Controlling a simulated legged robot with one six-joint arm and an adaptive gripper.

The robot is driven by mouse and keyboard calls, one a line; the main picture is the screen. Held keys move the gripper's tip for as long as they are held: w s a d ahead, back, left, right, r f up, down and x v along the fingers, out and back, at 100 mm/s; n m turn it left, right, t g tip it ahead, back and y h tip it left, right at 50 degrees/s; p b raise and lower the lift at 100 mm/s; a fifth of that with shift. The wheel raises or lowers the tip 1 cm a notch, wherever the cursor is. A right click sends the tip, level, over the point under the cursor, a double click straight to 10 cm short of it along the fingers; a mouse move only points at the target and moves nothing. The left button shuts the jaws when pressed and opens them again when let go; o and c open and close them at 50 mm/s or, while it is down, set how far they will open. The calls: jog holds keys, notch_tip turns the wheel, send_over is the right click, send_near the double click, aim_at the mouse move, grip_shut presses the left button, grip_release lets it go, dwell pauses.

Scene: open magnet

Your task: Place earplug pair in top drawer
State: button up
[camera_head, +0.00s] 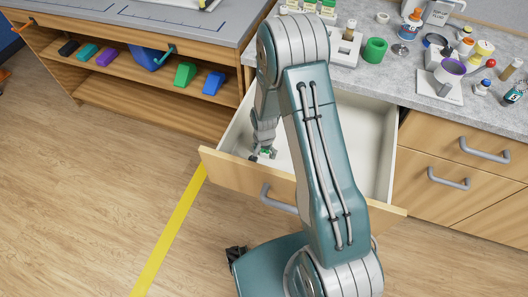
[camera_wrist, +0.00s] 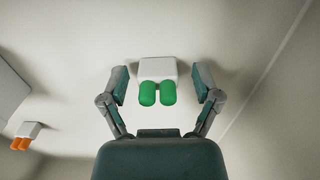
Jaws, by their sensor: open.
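The top drawer (camera_head: 378,130) is pulled out, and its pale interior shows. My gripper (camera_head: 263,154) is down inside the drawer near its front left. In the wrist view my gripper (camera_wrist: 160,88) is open, with a finger on each side of a green earplug pair (camera_wrist: 158,93) with a white block-like part. A gap shows between each finger and the pair. The green pair appears to lie on the drawer floor. A second pair, with orange plugs (camera_wrist: 22,143), is at the left of the wrist view. My arm hides much of the drawer in the head view.
An open shelf (camera_head: 135,75) with coloured blocks stands at left. A yellow line (camera_head: 172,235) marks the clear wooden floor.

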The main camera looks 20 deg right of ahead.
notch_tip(320, 180, up, 12)
jog(key=shift+d, duration=0.1)
notch_tip(320, 180, up, 9)
jog(key=n+t, duration=0.1)
send_over(266, 161)
jog(key=s+r+n+t, duration=0.2)
jog(key=s+r, duration=0.4)
jog(key=r, duration=0.4)
jog(key=s+r+n+t, duration=0.2)
jog(key=s+r+n, duration=0.2)
jog(key=s+r, duration=0.5)
jog(key=s, duration=0.4)
jog(key=shift+s+r+t, duration=0.15)
jog(key=shift+t, duration=0.15)
jog(key=shift+d, duration=0.1)
